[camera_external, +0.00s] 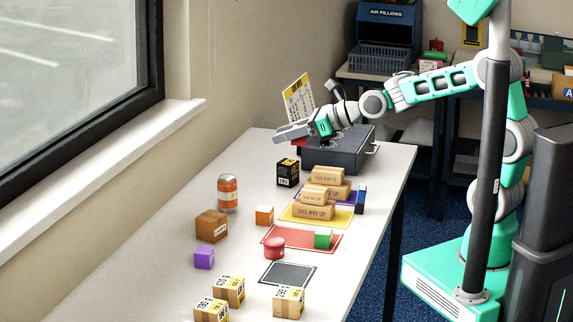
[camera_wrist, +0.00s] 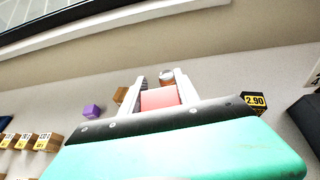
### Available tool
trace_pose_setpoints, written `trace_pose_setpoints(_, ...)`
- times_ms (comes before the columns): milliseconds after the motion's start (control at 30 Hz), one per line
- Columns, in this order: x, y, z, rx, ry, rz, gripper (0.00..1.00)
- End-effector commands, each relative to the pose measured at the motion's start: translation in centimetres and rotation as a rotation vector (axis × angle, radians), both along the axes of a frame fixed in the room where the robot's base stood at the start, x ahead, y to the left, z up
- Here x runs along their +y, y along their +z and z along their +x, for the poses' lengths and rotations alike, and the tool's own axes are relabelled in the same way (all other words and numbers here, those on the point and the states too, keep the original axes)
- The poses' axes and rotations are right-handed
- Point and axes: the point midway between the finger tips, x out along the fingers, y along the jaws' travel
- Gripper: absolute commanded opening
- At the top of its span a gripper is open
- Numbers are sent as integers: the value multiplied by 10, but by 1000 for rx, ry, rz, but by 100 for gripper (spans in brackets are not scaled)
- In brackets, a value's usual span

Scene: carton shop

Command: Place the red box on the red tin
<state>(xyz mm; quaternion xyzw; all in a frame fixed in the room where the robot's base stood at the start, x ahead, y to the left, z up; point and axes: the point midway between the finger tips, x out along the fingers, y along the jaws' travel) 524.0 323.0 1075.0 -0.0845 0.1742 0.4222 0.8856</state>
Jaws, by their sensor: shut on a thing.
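The red box (camera_wrist: 160,98) is between the two fingers of my gripper (camera_wrist: 160,84) in the wrist view, and the gripper is shut on it. In the external view my gripper (camera_external: 288,132) is above the far end of the table, left of the dark grey case. A small red patch shows just under it; I cannot tell whether that is the box. The red tin (camera_external: 274,247) is a low round tin on the near left part of the red mat (camera_external: 310,237). The tin stands well apart from the gripper, nearer the camera, and its top is clear.
A tall orange can (camera_external: 228,194) and black box (camera_external: 287,172) stand farther back.

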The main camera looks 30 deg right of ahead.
Motion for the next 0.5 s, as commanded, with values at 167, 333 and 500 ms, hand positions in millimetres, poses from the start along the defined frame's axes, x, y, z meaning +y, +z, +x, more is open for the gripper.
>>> trace_pose_setpoints(167,24,17,-70,1,140,1,0)
trace_pose_setpoints(333,41,4,-156,7,346,-2,0)
trace_pose_setpoints(500,47,-25,-230,7,552,-1,0)
